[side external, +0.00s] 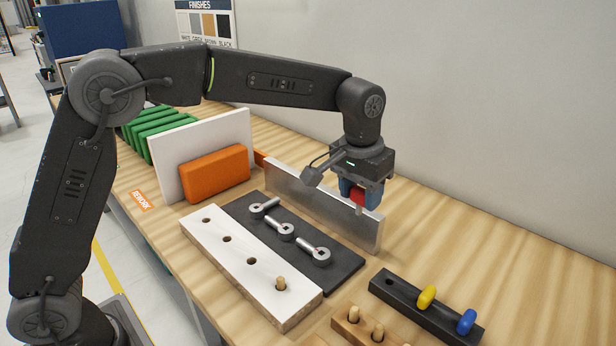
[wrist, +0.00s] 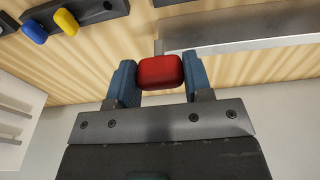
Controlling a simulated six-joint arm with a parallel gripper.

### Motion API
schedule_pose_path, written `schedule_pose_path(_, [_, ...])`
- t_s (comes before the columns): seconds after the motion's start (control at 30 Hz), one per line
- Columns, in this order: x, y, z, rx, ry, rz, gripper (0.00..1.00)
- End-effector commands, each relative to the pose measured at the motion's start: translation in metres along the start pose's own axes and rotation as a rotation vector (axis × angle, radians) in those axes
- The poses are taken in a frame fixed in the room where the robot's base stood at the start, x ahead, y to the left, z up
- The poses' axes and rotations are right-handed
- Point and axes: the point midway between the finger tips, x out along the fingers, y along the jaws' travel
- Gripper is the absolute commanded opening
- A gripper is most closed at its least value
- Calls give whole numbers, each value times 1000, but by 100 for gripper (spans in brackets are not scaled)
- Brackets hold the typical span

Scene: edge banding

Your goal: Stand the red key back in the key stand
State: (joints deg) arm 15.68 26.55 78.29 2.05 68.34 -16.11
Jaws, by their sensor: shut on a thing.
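My gripper (side external: 360,190) is shut on the red key (side external: 357,197), its blue fingers on either side of the red head. The wrist view also shows the red key (wrist: 160,72) between the fingers; its shank is mostly hidden there. My gripper holds it up close to the right end of the metal fence. The black key stand (side external: 402,289) lies at the front right, apart from the key. It holds a yellow key (side external: 427,296) and a blue key (side external: 466,321), and its left hole is empty. The stand (wrist: 98,10) is at the wrist view's top left.
The upright metal fence (side external: 325,205) stands between the dark mat (side external: 340,277) with metal fittings and the wall. A white board (side external: 225,268) with holes and one wooden peg lies left of the mat. A wooden peg block (side external: 352,330) is near the stand. Bare bench lies right of the fence.

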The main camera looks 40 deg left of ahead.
Motion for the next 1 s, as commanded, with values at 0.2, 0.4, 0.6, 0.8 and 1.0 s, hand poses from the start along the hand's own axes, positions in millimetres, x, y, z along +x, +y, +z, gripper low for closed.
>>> schedule_pose_path(0.2, [4,65,-2,2,4,0,23])
schedule_pose_path(0.4, [18,89,2,-5,1,-2,23])
schedule_pose_path(0.6, [46,88,5,-5,3,-1,23])
schedule_pose_path(0.8, [59,88,7,-4,4,0,23])
schedule_pose_path(1.0, [73,87,9,-4,4,0,23])
